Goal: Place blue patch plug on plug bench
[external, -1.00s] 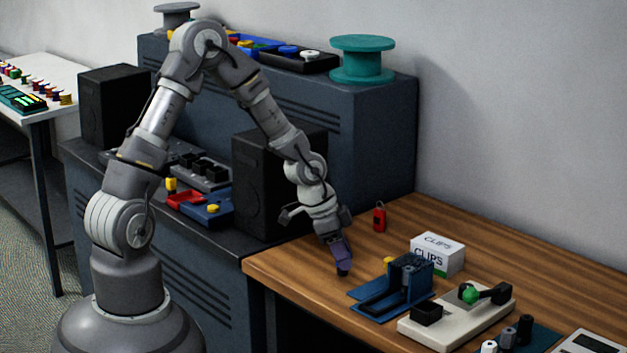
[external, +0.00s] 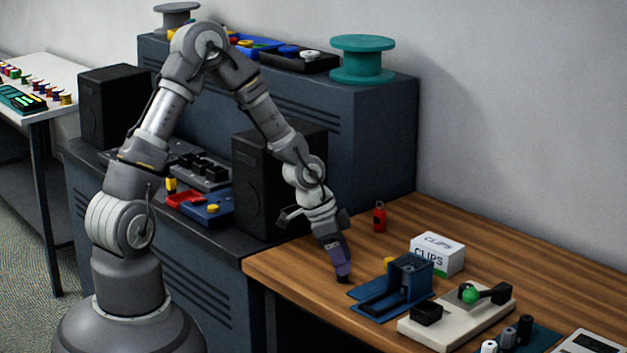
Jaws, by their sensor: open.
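My gripper (external: 342,271) is low over the left end of the wooden table, pointing down. Its purple-blue fingers end in dark tips close to the tabletop; the gap between them is too small to make out. I cannot pick out a separate blue patch plug; any small thing at the fingertips is hidden or too small to tell. A blue fixture (external: 409,277) with a flat base and upright block stands just right of my gripper, apart from it. A cream board (external: 440,332) with black blocks and a green ball lies further right. I cannot tell which is the plug bench.
A white clips box (external: 437,254) stands behind the blue fixture, and a red tag-like object (external: 379,217) stands farther back. Several small cylinders (external: 507,338) stand at the front right. A black box (external: 262,183) rises beside my forearm. The table's back right is clear.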

